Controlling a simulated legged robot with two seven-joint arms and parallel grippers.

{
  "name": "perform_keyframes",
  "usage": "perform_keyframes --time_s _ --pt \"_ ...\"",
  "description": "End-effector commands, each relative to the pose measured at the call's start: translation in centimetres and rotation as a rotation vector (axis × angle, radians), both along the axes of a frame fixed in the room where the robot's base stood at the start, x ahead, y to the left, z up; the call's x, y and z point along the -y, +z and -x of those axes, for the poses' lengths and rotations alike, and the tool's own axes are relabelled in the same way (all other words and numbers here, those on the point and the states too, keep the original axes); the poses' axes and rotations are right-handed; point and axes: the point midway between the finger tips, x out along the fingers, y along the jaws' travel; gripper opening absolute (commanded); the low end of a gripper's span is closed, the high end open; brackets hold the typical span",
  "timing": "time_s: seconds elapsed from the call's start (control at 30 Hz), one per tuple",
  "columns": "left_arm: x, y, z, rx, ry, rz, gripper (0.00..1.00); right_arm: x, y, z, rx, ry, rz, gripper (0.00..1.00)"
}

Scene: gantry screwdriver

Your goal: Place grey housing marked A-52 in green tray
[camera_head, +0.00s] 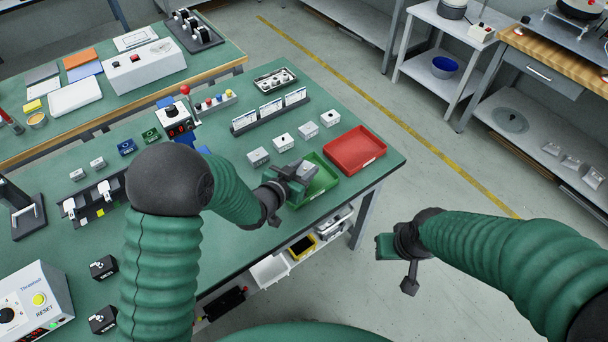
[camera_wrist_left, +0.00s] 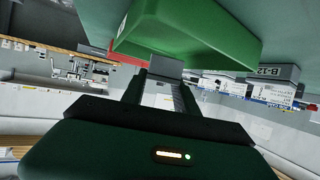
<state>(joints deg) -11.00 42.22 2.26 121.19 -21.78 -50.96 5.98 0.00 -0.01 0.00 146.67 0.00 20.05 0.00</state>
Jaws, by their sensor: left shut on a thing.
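My left gripper (camera_head: 297,174) is at the near left edge of the green tray (camera_head: 322,185) and partly covers it. It is shut on a small grey housing (camera_head: 308,169), which shows at the tray's left part. In the left wrist view the grey housing (camera_wrist_left: 165,68) is between the fingers, close to the green tray (camera_wrist_left: 190,42); I cannot tell if they touch. Its marking is not readable. My right gripper (camera_head: 393,246) hangs over the floor, right of the table, away from the tray; its jaws are unclear.
A red tray (camera_head: 354,150) stands beside the green one at the table's right edge. Several grey housings (camera_head: 283,142) stand in a row behind the trays. One marked B-12 (camera_wrist_left: 275,72) shows in the left wrist view. A card rack (camera_head: 270,112) stands farther back.

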Motion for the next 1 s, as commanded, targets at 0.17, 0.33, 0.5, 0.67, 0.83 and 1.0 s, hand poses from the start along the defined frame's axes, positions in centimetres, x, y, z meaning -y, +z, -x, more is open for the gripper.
perform_keyframes --time_s 0.17,0.33,0.5,0.67,0.83,1.0 --pt "-0.1 -2.8 0.1 -0.003 0.0 -0.002 0.0 0.0 -0.7 0.0 -0.001 0.0 0.0 0.35" --pt "-0.1 -2.7 0.1 -0.003 0.001 -0.002 0.4 0.0 -0.6 0.0 0.0 0.0 0.0 0.35" --pt "-0.1 -2.7 0.1 -0.003 0.001 -0.002 0.58 0.0 -0.6 0.0 0.0 0.0 0.0 0.35" --pt "-0.1 -2.6 0.1 -0.002 0.001 -0.002 0.58 0.0 -0.6 0.0 0.0 0.0 0.0 0.35" --pt "-0.4 -2.3 0.5 -0.002 0.001 -0.002 0.58 0.0 -0.5 0.0 0.0 0.0 0.0 0.35" --pt "-2.1 -0.9 3.1 -0.004 0.004 -0.002 0.58 0.0 0.0 0.0 0.0 0.0 0.0 0.35"
